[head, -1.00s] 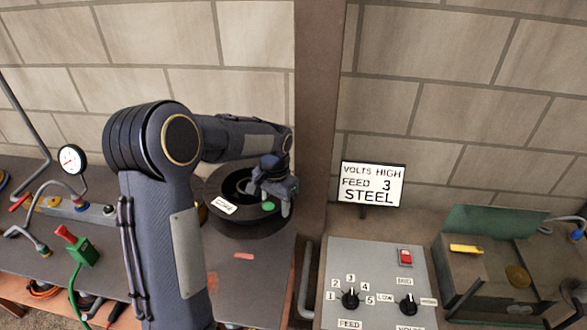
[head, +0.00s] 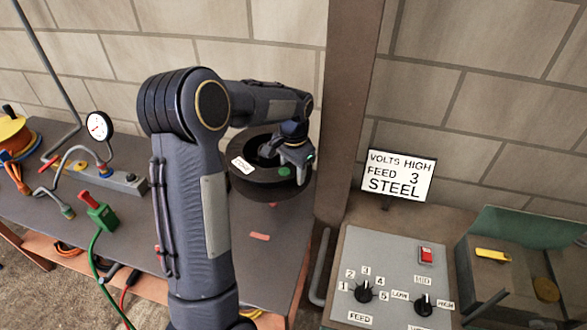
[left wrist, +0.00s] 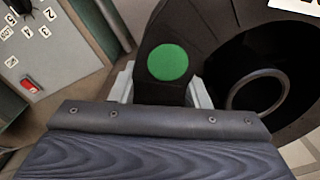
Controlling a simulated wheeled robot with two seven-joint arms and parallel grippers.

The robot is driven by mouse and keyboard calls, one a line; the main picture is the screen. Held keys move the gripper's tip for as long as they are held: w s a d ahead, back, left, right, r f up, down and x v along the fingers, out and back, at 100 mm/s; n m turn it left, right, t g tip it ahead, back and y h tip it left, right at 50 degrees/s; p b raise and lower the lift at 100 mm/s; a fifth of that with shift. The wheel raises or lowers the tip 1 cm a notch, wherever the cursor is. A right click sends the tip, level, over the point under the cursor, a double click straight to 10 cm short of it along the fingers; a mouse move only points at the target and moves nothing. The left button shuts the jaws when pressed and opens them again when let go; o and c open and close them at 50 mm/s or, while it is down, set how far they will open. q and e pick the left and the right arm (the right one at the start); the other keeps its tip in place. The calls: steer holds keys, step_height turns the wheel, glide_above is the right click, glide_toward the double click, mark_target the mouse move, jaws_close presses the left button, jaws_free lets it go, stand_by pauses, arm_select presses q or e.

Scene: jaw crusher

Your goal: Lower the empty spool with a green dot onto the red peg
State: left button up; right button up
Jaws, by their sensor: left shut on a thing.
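The black spool (head: 247,183) with a white label and a green dot (head: 284,171) is over the bench's right end, beside the wall. My left gripper (head: 296,162) is shut on its rim beside the dot. In the left wrist view, the green dot (left wrist: 168,63) sits between the fingers, and the dark spool (left wrist: 205,28) fills the upper right. A pale ring (left wrist: 258,91) shows inside its dark hole. My right gripper is out of view.
A grey control panel (head: 390,275) with knobs and a sign (head: 398,176) stand right of a brown post (head: 353,105). A small orange-red tag (head: 260,237) lies on the bench (head: 262,264).

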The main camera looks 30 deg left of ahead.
mark_target(293, 188)
arm_select(q)
steer(key=shift+f+b, duration=5.05)
steer(key=shift+f, duration=2.4)
steer(key=o, duration=1.4)
steer(key=shift+c, duration=0.2)
step_height(293, 188, up, 8)
steer(key=shift+d+f, duration=0.1)
